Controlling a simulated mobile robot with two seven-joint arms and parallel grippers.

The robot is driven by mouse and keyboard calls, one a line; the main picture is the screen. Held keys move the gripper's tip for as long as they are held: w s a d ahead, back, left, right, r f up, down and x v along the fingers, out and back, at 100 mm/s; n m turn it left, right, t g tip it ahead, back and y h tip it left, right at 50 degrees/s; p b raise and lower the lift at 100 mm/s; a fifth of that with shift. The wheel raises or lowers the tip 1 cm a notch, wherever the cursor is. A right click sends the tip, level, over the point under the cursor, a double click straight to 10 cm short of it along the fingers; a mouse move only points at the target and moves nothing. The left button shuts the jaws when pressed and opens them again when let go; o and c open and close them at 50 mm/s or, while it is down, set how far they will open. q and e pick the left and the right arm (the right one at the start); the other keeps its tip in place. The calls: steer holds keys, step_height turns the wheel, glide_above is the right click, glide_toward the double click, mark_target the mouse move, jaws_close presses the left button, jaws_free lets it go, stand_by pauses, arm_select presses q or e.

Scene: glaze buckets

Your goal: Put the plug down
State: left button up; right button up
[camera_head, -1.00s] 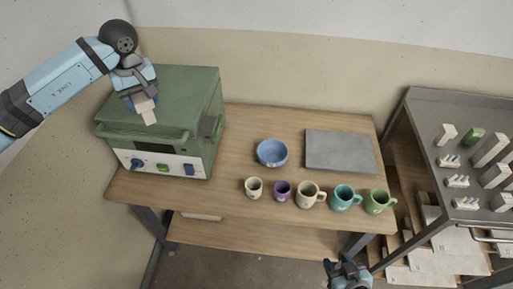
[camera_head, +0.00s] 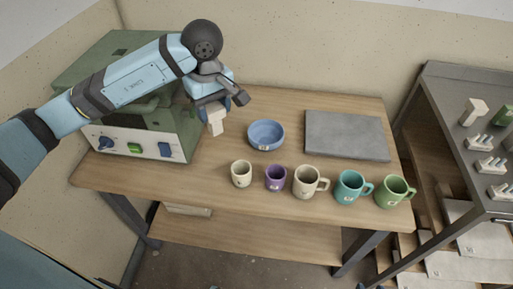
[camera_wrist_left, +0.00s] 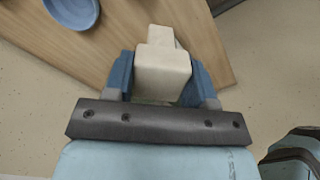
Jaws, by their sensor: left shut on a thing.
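The plug (camera_head: 215,124) is a cream, stepped block with a narrower end. My left gripper (camera_head: 214,108) is shut on it and holds it above the table, between the green kiln and the blue bowl. In the left wrist view the plug (camera_wrist_left: 162,72) sits between the blue fingers of the left gripper (camera_wrist_left: 164,78), its narrow end pointing away over the wooden table (camera_wrist_left: 205,45). My right gripper cannot be made out in the head view now.
The green kiln (camera_head: 150,143) stands at the table's left end, partly behind my arm. A blue bowl (camera_head: 266,134), a grey slab (camera_head: 346,136) and a front row of several cups, including a purple cup (camera_head: 276,177), stand on the table. A metal shelf (camera_head: 450,90) is at right.

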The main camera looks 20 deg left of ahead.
arm_select(q)
steer(key=f+n+b, duration=0.1)
steer(key=f+b, duration=0.1)
steer(key=a+f+n+b, duration=0.1)
steer(key=shift+w+f+n, duration=0.1)
steer(key=shift+w+n, duration=0.15)
steer(key=shift+n, duration=0.05)
steer(key=shift+a+f+n+b, duration=0.35)
steer(key=shift+n+b, duration=0.65)
steer(key=shift+b, duration=0.25)
steer(key=shift+f+b, duration=0.7)
steer(key=shift+f, duration=9.2)
arm_select(e)
step_height(320, 180, down, 6)
steer(key=shift+w+a+f, duration=0.15)
steer(key=shift+w+a, duration=0.1)
steer(key=shift+a, duration=0.1)
arm_select(q)
steer(key=o, duration=0.9)
steer(key=shift+f, duration=0.1)
steer(key=shift+o, duration=0.2)
